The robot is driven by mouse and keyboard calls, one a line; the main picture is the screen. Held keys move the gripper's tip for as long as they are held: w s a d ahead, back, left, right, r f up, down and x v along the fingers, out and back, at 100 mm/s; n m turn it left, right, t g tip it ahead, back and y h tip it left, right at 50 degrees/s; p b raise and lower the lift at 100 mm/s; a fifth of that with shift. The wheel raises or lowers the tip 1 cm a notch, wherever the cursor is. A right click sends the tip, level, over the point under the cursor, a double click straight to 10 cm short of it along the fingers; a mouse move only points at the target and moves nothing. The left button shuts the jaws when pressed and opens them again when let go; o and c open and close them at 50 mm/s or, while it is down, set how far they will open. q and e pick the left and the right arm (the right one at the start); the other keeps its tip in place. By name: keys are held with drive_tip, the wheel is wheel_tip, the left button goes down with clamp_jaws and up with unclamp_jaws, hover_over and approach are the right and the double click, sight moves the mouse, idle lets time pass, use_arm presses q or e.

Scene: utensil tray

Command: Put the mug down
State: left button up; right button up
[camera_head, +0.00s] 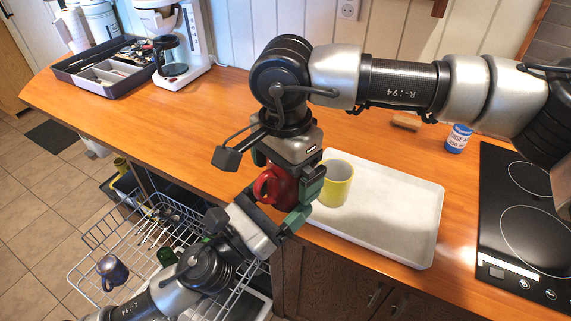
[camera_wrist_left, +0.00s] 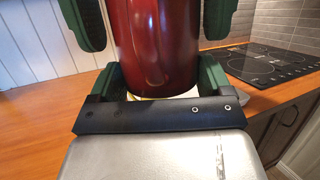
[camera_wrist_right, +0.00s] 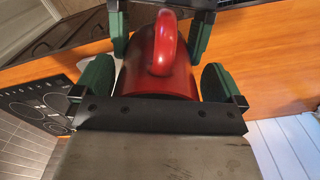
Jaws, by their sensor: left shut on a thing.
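A red mug (camera_head: 283,186) is held between my two grippers near the counter's front edge, beside the white tray (camera_head: 415,245). My left gripper (camera_head: 272,207) comes from below left and is shut on the mug. The mug's body fills the left wrist view (camera_wrist_left: 155,45). My right gripper (camera_head: 286,172) reaches down from above, its fingers open on either side of the mug. In the right wrist view the mug's handle (camera_wrist_right: 165,45) points towards the camera, and the right fingers stand slightly apart from its body. The mug's base is hidden in the head view.
A yellow mug (camera_head: 336,184) stands on the tray's left end, close to the grippers. The rest of the tray is bare. A pulled-out dish rack (camera_head: 95,245) holds utensils and a purple mug (camera_head: 111,271). A blue can (camera_head: 458,138) and black hob (camera_head: 510,215) lie right.

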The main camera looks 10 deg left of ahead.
drive_tip(key=c, duration=0.9)
use_arm(q)
drive_tip(key=o, duration=1.1)
use_arm(e)
drive_tip(key=shift+c, duration=0.3)
